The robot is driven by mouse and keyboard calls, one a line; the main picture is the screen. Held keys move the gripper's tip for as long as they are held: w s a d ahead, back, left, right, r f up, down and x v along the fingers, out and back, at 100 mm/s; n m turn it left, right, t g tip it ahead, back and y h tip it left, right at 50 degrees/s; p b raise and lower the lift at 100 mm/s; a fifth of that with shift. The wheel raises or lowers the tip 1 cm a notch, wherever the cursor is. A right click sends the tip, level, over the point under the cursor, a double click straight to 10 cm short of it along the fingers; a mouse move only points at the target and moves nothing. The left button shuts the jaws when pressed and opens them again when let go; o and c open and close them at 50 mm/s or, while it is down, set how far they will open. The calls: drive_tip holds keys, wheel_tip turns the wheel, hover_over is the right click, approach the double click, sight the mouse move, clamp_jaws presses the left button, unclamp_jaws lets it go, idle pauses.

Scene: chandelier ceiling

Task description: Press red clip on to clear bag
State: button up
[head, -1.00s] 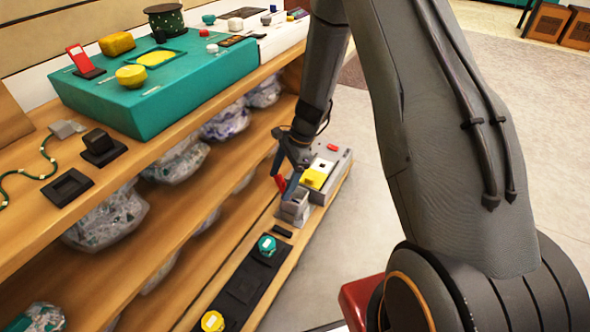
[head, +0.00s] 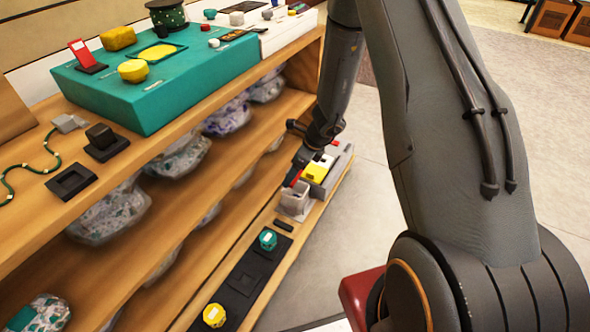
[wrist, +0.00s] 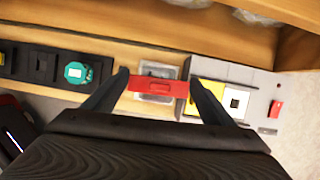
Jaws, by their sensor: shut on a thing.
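My gripper (wrist: 158,80) is shut on the red clip (wrist: 158,86), which spans between its two fingertips in the wrist view. In the head view, my gripper (head: 300,172) is low at the shelf's right end, with the red clip (head: 292,177) partly hidden by the fingers. The clear bag (head: 294,201) appears as a small translucent, greyish upright shape on a grey base, just below the clip. In the wrist view the clear bag (wrist: 155,98) shows behind the clip, overlapping it. I cannot tell whether clip and bag touch.
A yellow block (head: 314,172) stands close beside the bag, by a grey and white unit with a red part (wrist: 275,108). A black tray (head: 240,283) with a teal knob (head: 268,240) and a yellow knob (head: 214,315) lies nearer. Wooden shelves (head: 260,150) rise at the left.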

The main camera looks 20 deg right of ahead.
sight(298, 175)
drive_tip(key=shift+f+b, duration=2.2)
drive_tip(key=shift+f+b, duration=0.7)
drive_tip(key=shift+f, duration=0.1)
idle(1.3)
drive_tip(key=o, duration=1.1)
drive_tip(key=shift+c, duration=1.3)
drive_tip(key=shift+r, duration=0.2)
drive_tip(key=shift+r+p, duration=4.35)
drive_tip(key=shift+p, duration=0.65)
